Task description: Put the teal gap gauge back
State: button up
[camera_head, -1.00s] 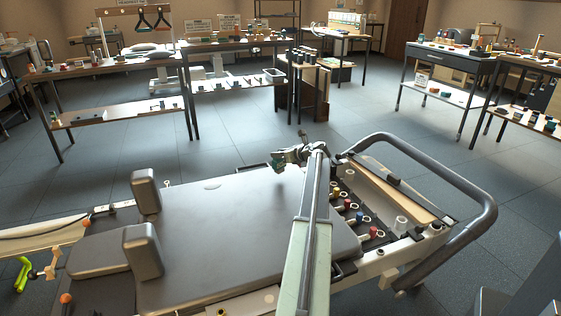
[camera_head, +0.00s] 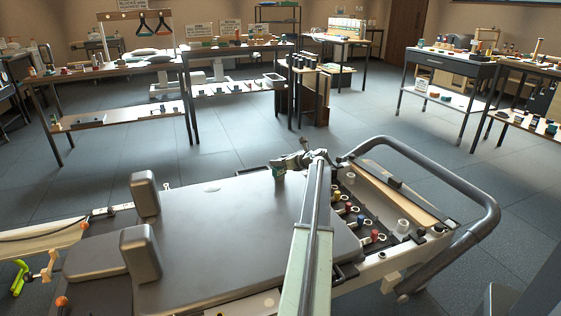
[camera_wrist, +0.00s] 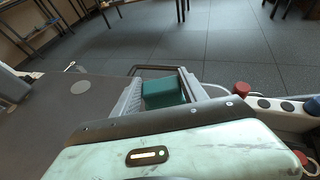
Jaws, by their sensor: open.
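The teal gap gauge (camera_wrist: 163,92) is a small teal block between my two fingers in the wrist view. My gripper (camera_wrist: 163,98) is open, with one grey finger on each side of the block. Whether either finger touches it is hard to tell. In the head view the teal block (camera_head: 279,171) shows under my gripper (camera_head: 280,165), near the far edge of the grey reformer carriage (camera_head: 220,225). Its underside is hidden, so I cannot tell what it rests on.
A dark-rimmed tray (camera_wrist: 150,70) lies just beyond the block. Coloured knobs (camera_head: 349,207) and the curved grey rail (camera_head: 470,190) are at the right. Two upright shoulder pads (camera_head: 145,194) stand at the left. Open floor (camera_head: 230,145) separates the reformer from the back tables.

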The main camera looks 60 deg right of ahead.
jog(key=p+v, duration=0.4)
jog(key=v, duration=0.7)
jog(key=shift+s, duration=0.3)
